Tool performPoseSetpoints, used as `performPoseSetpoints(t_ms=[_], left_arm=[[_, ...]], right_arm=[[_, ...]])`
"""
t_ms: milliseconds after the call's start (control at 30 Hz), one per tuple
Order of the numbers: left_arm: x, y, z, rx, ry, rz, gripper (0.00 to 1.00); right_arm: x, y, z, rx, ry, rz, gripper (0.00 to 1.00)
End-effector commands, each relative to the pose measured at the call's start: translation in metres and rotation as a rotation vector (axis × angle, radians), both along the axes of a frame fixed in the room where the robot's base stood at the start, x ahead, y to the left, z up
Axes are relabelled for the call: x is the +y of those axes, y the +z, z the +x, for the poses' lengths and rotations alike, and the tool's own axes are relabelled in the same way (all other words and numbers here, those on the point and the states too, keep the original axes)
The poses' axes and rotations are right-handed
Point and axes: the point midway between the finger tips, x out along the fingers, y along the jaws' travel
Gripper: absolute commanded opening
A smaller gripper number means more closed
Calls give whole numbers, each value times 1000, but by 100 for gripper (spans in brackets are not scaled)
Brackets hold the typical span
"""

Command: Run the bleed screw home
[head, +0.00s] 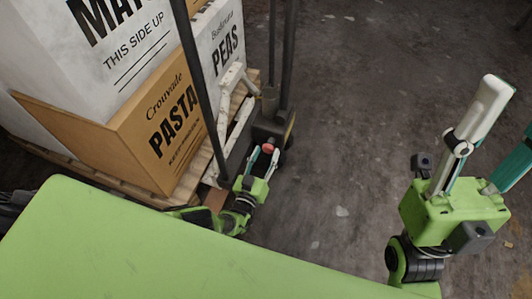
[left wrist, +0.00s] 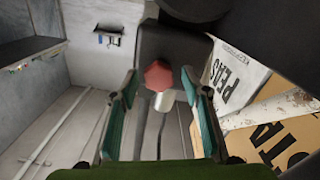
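The bleed screw has a red hexagonal head (left wrist: 158,75) and a pale metal shank (left wrist: 164,101). It sits against the dark block of the pallet jack (left wrist: 180,50). In the head view its red head (head: 268,148) is small, at the jack's foot. My left gripper (head: 263,161) is just in front of it. In the left wrist view my left gripper (left wrist: 165,88) is open, with a teal-padded finger on each side of the screw and gaps showing on both sides. How deep the screw is seated I cannot tell. My right gripper (head: 498,125) is raised at the right, fingers apart and empty.
The pallet jack's dark uprights (head: 287,45) rise behind the screw. A wooden pallet (head: 198,172) carries a pasta carton (head: 130,125) and a peas carton (head: 215,35) close to the left arm. The concrete floor (head: 365,110) between my arms is clear.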

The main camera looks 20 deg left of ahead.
Motion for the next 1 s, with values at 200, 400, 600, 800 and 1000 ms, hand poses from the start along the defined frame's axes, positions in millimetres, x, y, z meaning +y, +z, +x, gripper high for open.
performPoseSetpoints(t_ms=[200, 400, 600, 800, 1000], left_arm=[[0, 2, 3, -3, 1, -2, 45], [0, 2, 3, -4, 1, -11, 45], [1, 0, 3, -2, 5, -67, 45], [1, 0, 4, 0, 2, -164, 45], [1, 0, 4, 7, 2, -348, 45]], right_arm=[[0, 0, -1, -3, 2, 1, 45], [1, 1, -1, -8, 5, 1, 45], [1, -3, -1, -6, 3, 1, 45], [0, -9, -1, -6, 2, 1, 45], [0, -19, -1, -6, 2, 1, 45]])
